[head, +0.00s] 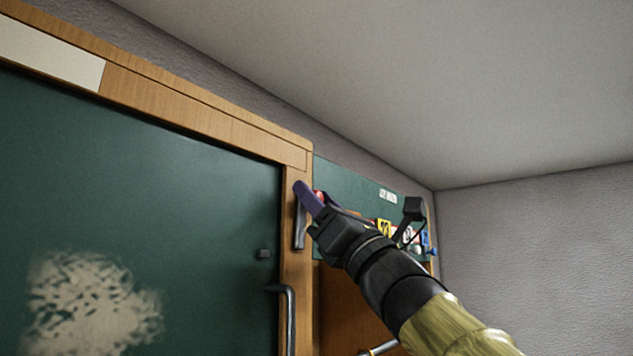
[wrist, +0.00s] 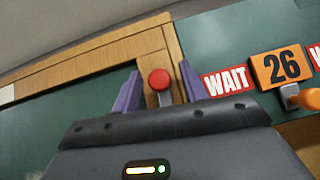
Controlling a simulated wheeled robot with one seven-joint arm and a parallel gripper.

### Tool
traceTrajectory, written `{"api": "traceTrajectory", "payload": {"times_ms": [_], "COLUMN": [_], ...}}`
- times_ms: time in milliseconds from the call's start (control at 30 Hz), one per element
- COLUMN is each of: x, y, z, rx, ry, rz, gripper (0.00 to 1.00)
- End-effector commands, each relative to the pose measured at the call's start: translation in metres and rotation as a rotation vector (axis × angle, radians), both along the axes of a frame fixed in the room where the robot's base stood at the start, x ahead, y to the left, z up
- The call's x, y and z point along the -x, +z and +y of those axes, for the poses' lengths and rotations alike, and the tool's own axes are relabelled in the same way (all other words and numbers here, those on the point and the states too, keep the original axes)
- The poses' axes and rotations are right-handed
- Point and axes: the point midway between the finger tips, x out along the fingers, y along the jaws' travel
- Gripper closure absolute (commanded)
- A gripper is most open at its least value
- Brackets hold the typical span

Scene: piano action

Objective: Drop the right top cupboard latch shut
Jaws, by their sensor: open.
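The latch shows in the wrist view as a round red knob (wrist: 159,80) on a short grey stem (wrist: 165,98), in front of the wooden post. The stem's lower end is hidden behind my gripper body. My gripper (wrist: 160,90) is open, with one purple finger on each side of the knob and visible gaps between. In the head view my gripper (head: 308,194) is at the upper part of the post, and only a bit of the red knob (head: 320,195) shows behind a finger. The green cupboard door (head: 190,190) lies left of the post.
A dark upright bar (head: 299,230) is on the post just below my fingers, with a curved handle (head: 289,315) lower down. A green board with signs (head: 384,232) and an orange knob (wrist: 308,98) lies to the right.

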Motion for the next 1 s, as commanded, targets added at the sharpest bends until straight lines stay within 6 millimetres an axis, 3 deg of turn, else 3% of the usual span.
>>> {"api": "traceTrajectory", "payload": {"times_ms": [400,600,633,1000], "x": [-0.0037,-0.0036,-0.0036,0.0012], "y": [0.0044,0.0044,0.0044,0.0032], "z": [0.0036,0.0035,0.0035,0.0079], "rx": [0.000,0.000,0.000,0.013], "ry": [-0.001,-0.001,-0.001,0.006], "rz": [0.001,0.001,0.001,-0.016], "gripper": [0.59,0.98,1.00,1.00]}}
